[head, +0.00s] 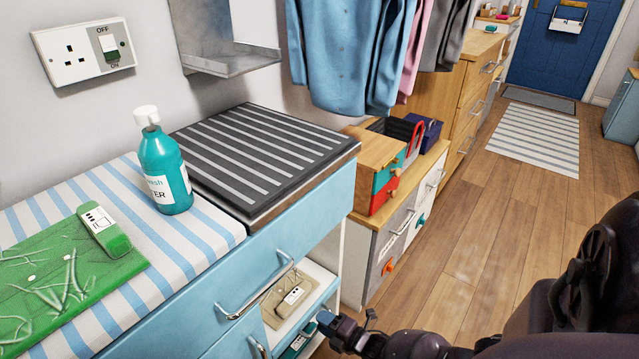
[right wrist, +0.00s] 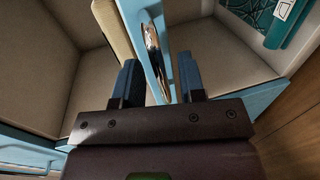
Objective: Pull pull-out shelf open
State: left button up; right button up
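The pull-out shelf (head: 318,301) seems to be the blue-edged board in the open bay under the blue counter, carrying a beige packet (head: 287,297). My right gripper (head: 325,320) is at its front edge, low in the head view. In the right wrist view my right gripper (right wrist: 160,85) has its fingers apart. A blue front strip (right wrist: 158,60), with a metal piece on it, runs up between them. I cannot tell whether either finger touches it. My left gripper is not in view.
A blue drawer with a bar handle (head: 256,289) is left of the bay. A teal bottle (head: 163,172) stands on the striped top. A low cabinet with a wooden box (head: 376,160) stands to the right. The wooden floor (head: 480,245) is clear.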

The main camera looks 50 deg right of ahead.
jog(key=shift+w+f, duration=0.1)
jog(key=shift+w, duration=0.55)
jog(key=shift+c, duration=0.5)
grip_shut()
